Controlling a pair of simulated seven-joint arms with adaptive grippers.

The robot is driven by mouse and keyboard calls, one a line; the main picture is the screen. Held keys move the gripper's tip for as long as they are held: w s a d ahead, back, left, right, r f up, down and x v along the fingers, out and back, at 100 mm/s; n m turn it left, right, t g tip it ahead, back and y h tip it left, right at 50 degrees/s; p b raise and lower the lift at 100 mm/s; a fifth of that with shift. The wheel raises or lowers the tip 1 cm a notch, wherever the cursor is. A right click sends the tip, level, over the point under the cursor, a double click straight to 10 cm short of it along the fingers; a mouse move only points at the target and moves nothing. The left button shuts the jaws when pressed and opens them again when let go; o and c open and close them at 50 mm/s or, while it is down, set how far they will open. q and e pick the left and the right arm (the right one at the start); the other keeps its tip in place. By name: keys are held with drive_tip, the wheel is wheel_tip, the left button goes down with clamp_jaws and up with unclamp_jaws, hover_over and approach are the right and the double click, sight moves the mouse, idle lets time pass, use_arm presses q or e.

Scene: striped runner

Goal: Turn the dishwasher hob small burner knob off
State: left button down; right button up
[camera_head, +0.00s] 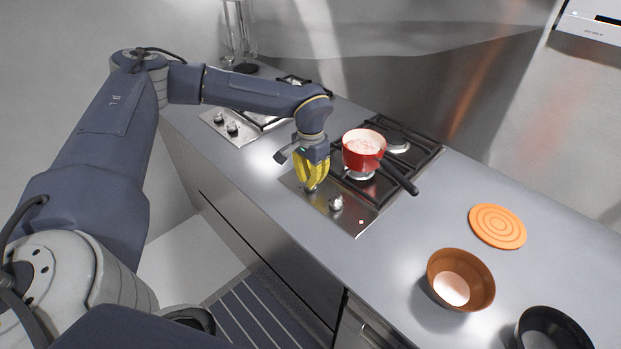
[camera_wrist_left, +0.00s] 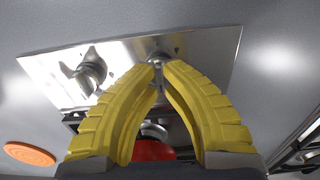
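The hob (camera_head: 357,221) is a steel plate set in the counter, with two metal knobs at its front. My left gripper (camera_head: 311,187) has yellow ribbed fingers and points down over the left knob as the head view shows it. In the left wrist view the fingertips (camera_wrist_left: 162,64) come close together on either side of that knob (camera_wrist_left: 160,58), which is mostly hidden. The other knob (camera_head: 336,202) stands free beside the gripper; it also shows in the left wrist view (camera_wrist_left: 92,70). I cannot tell the knob's turn angle. My right gripper is not in view.
A red pot (camera_head: 363,146) stands on the hob's burner, its dark handle pointing to the front right. An orange trivet (camera_head: 497,226), a brown bowl (camera_head: 461,280) and a black bowl (camera_head: 552,330) lie to the right. A second hob (camera_head: 231,126) is at the left.

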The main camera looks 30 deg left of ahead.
use_arm(q)
drive_tip(key=c, duration=1.5)
unclamp_jaws()
drive_tip(key=shift+r, duration=0.1)
wheel_tip(320, 180, up, 12)
drive_tip(key=shift+f, duration=0.15)
